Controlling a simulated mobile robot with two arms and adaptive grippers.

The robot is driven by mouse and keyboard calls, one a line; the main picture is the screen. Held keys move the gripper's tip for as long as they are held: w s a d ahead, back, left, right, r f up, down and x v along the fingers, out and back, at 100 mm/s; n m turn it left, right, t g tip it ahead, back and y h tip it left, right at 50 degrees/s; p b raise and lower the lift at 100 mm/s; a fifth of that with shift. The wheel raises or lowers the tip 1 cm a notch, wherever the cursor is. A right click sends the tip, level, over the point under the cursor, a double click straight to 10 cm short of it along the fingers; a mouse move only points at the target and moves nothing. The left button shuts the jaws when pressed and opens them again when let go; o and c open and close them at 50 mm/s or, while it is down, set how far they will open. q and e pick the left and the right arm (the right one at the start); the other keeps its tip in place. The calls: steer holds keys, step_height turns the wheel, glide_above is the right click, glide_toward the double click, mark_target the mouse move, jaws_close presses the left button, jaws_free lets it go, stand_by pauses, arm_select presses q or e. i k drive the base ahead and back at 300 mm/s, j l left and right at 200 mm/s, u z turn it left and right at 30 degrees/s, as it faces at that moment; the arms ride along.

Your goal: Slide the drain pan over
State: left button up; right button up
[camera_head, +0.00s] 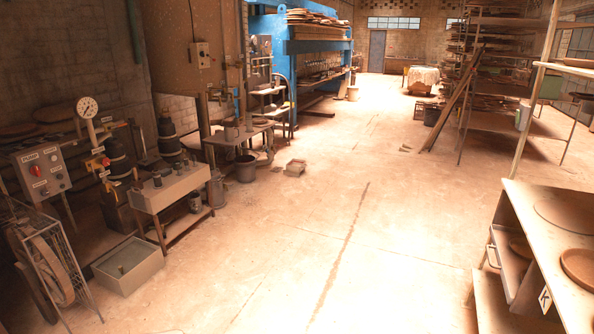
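A grey rectangular pan (150,275), which looks like the drain pan, sits on the floor at the lower left. It is open at the top, with a small dark upright object (121,269) inside. The pan lies in front of the pump equipment, close to the left leg of a low metal bench (172,191). Neither of my grippers shows in the head view, and nothing is touching the pan.
Buckets (245,168) stand beyond the bench. A workbench (550,235) fills the right edge. The middle floor is clear.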

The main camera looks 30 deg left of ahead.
mark_target(295, 168)
steer(key=i+j+u, duration=0.35)
steer(key=i, duration=0.15)
steer(key=i+j+u, duration=0.3)
steer(key=i, duration=0.25)
steer(key=i+u, duration=0.35)
steer(key=i, duration=4.6)
steer(key=j+u, duration=0.05)
steer(key=j, duration=0.05)
